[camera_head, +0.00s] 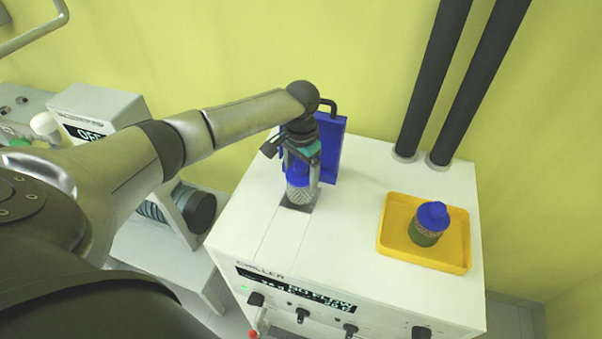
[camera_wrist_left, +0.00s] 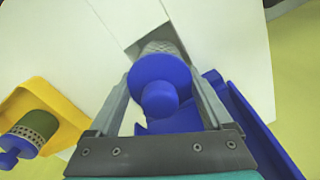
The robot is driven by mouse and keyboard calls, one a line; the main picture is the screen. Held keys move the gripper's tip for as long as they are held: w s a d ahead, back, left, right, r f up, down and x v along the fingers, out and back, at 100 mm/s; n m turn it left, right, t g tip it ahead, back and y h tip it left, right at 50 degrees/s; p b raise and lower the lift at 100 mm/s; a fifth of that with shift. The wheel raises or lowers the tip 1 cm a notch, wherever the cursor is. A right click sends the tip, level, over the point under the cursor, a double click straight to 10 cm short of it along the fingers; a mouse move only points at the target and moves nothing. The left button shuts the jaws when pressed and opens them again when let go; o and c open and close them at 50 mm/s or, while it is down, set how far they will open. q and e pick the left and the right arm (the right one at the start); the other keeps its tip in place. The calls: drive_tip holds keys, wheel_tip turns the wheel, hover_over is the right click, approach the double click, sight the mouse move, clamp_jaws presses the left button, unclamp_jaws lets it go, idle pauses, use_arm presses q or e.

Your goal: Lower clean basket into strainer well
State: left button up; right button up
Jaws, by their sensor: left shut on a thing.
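The clean basket (camera_head: 299,192) has a pale mesh body and a blue knobbed cap; in the left wrist view its cap (camera_wrist_left: 160,85) sits between the fingers. My left gripper (camera_head: 301,160) is shut on the cap from above and holds the basket about upright. The strainer well (camera_head: 288,204) is a dark square opening in the white chiller top. The basket's lower end overlaps the opening; most of its mesh shows above the top in the head view. Whether its bottom is inside the well is hidden. The well's edge also shows in the left wrist view (camera_wrist_left: 133,48). My right gripper is not in view.
A blue upright plate (camera_head: 331,148) stands close behind the gripper. A yellow tray (camera_head: 460,262) on the right holds a second, dark, dirty-looking basket (camera_head: 426,232) with a blue cap. Two black pipes (camera_head: 432,80) rise at the back right. The chiller top between well and tray is clear.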

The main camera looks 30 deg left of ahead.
sight(301, 189)
use_arm(q)
drive_tip(key=shift+f, duration=0.65)
drive_tip(key=shift+f+b, duration=0.35)
drive_tip(key=shift+f, duration=0.15)
drive_tip(key=shift+f+b, duration=0.5)
drive_tip(key=shift+f, duration=0.9)
drive_tip(key=shift+f, duration=0.2)
